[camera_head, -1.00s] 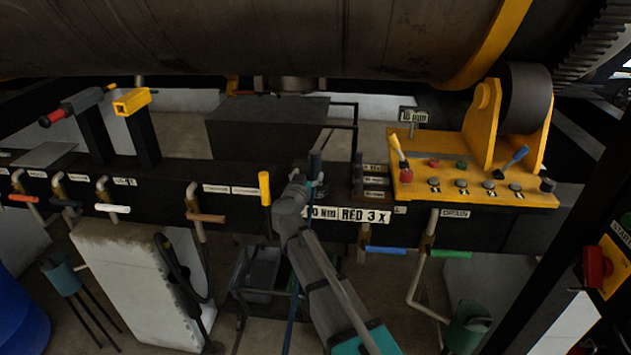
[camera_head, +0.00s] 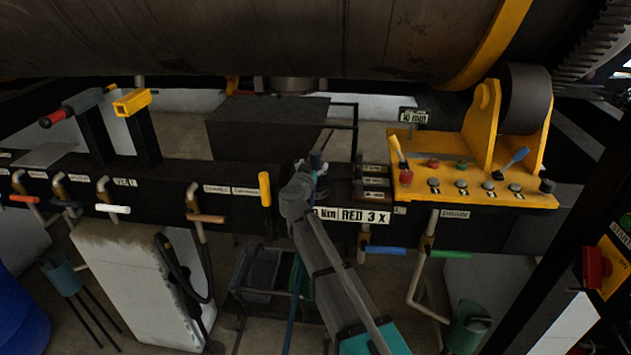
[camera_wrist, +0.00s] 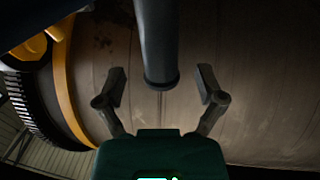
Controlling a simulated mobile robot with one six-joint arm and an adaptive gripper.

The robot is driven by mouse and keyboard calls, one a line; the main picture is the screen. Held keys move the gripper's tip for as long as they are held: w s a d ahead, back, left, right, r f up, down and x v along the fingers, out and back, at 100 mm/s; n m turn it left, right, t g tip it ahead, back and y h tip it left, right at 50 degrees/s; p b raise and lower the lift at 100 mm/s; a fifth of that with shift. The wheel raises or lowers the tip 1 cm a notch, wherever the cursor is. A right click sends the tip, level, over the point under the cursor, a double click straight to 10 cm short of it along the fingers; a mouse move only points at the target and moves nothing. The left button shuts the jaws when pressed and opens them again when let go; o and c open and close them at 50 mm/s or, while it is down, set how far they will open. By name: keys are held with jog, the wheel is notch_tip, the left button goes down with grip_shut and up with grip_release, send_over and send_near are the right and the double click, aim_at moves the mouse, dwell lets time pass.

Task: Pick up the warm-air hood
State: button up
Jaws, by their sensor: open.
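My gripper (camera_wrist: 162,72) is open in the wrist view, with one finger on each side. A dark round tube (camera_wrist: 158,40) comes down from the top of that view, its lower end between or beyond the fingers; I cannot tell the depth, and no contact shows. In the head view my gripper (camera_head: 318,172) is small, at the rail's middle, beside a short dark-blue upright piece (camera_head: 316,160). I cannot tell for sure which thing is the warm-air hood.
A large brown drum (camera_head: 250,40) spans the top. A yellow control panel (camera_head: 470,185) with levers and buttons stands right of my gripper. Several coloured valve handles, including an upright yellow one (camera_head: 265,188), line the black rail. A black box (camera_head: 265,125) stands behind.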

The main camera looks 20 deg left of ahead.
jog(key=shift+w+a, duration=0.15)
jog(key=shift+w, duration=1.4)
jog(key=shift+r, duration=0.1)
grip_shut()
